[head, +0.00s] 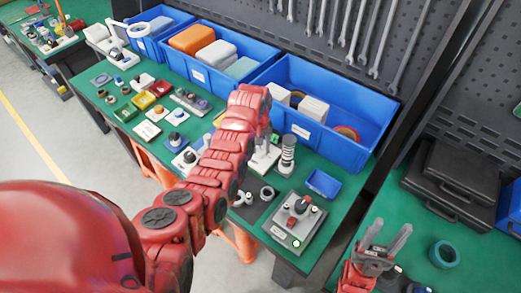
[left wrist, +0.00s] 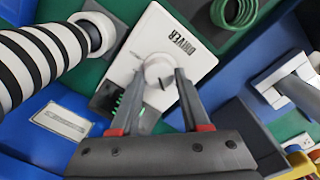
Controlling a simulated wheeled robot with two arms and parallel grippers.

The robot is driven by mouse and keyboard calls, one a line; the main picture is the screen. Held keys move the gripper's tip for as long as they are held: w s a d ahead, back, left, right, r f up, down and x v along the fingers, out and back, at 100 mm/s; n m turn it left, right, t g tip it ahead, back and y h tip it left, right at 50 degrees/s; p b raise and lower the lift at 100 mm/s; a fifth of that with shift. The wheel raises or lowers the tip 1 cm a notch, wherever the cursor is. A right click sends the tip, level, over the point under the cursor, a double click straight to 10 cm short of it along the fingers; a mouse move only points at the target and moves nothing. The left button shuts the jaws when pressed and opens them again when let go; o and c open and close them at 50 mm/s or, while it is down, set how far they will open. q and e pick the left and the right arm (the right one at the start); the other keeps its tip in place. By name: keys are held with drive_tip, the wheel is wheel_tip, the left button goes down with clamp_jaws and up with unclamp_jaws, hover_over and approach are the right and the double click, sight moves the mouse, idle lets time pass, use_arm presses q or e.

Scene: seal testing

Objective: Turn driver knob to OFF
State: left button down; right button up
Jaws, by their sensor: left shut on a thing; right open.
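The driver is a white box lettered DRIVER (left wrist: 185,30), with a round white knob (left wrist: 157,68) on its face in the left wrist view. My left gripper (left wrist: 160,76) has its two fingers on either side of the knob, shut on it. In the head view the driver box (head: 264,160) stands on the green bench, partly hidden behind my left arm. Any OFF marking is too small to read. My right gripper (head: 386,240) is open and empty at the lower right, well away from the driver.
A black-and-white striped cylinder (left wrist: 40,55) stands close beside the driver, also visible in the head view (head: 287,158). A grey control box (head: 294,222) with knobs and a small blue tray (head: 323,184) are nearer. Blue bins (head: 345,143) line the back.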

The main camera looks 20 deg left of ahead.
use_arm(q)
drive_tip(key=shift+m+b, duration=0.85)
drive_tip(key=shift+m, duration=0.55)
drive_tip(key=shift+c, duration=1.9)
unclamp_jaws()
drive_tip(key=shift+r, duration=0.1)
drive_tip(key=shift+w+r, duration=0.1)
drive_tip(key=shift+r, duration=0.2)
wheel_tip(320, 180, up, 11)
drive_tip(key=p, duration=0.4)
wheel_tip(320, 180, up, 6)
hover_over(259, 149)
drive_tip(key=shift+f, duration=0.2)
